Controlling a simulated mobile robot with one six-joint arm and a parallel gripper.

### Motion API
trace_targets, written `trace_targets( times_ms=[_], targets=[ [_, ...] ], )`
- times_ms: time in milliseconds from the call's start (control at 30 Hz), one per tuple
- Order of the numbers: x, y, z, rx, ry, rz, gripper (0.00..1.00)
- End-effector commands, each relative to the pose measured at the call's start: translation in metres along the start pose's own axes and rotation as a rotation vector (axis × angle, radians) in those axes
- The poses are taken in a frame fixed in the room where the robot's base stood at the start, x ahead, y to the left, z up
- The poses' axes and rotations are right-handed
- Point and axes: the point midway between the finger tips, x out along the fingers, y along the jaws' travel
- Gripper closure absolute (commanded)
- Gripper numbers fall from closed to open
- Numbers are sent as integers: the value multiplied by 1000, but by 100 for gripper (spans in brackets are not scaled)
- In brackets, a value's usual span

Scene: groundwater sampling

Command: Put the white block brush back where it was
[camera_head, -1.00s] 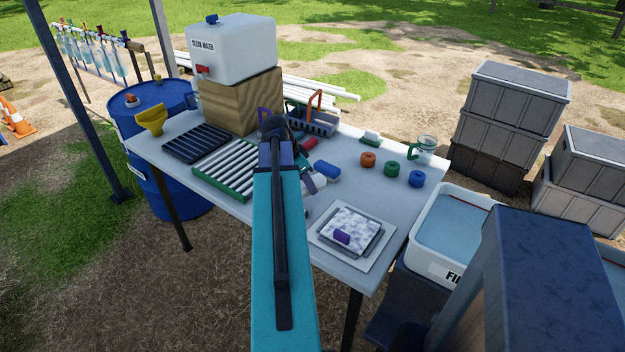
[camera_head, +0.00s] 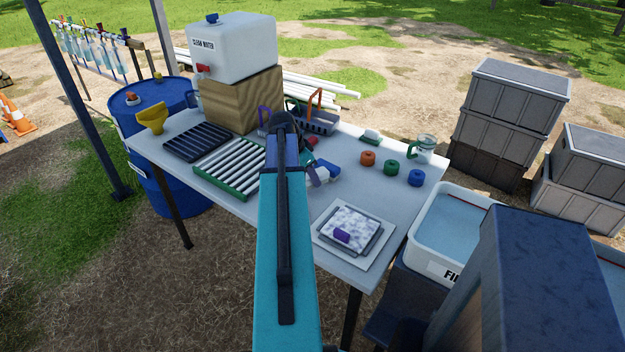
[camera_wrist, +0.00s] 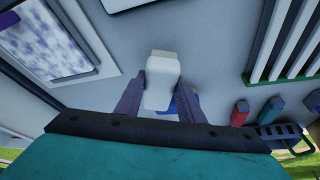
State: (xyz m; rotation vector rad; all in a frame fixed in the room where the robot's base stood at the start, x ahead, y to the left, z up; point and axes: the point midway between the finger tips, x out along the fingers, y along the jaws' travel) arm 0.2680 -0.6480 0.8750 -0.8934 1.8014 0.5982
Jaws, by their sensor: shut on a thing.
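The white block brush (camera_wrist: 163,78) is between the two fingers of my gripper (camera_wrist: 160,98) in the wrist view. My gripper is shut on it, above the grey table top (camera_wrist: 215,45). In the head view, a small white end of the brush (camera_head: 318,178) shows beside my arm, close to a blue block (camera_head: 331,171). Part of something blue also shows behind the right finger in the wrist view. My arm hides most of the gripper in the head view. I cannot tell whether the brush touches the table.
A marbled tray (camera_head: 376,242) with a purple block lies at the table's front right. A green-framed rack (camera_head: 231,192) and a dark rack (camera_head: 191,157) lie left. Orange, green and blue rings (camera_head: 390,169) stand right. A grey caddy (camera_head: 322,127) stands behind.

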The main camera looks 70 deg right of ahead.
Motion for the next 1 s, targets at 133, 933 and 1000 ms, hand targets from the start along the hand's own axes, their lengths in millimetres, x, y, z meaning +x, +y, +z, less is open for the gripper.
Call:
trace_targets(
  times_ms=[133, 933, 1000],
  targets=[
    [11, 1, 5, -1, -1, 2, 86],
    [28, 0, 12, 1, 0, 0, 48],
    [28, 0, 12, 1, 0, 0, 47]
  ],
)
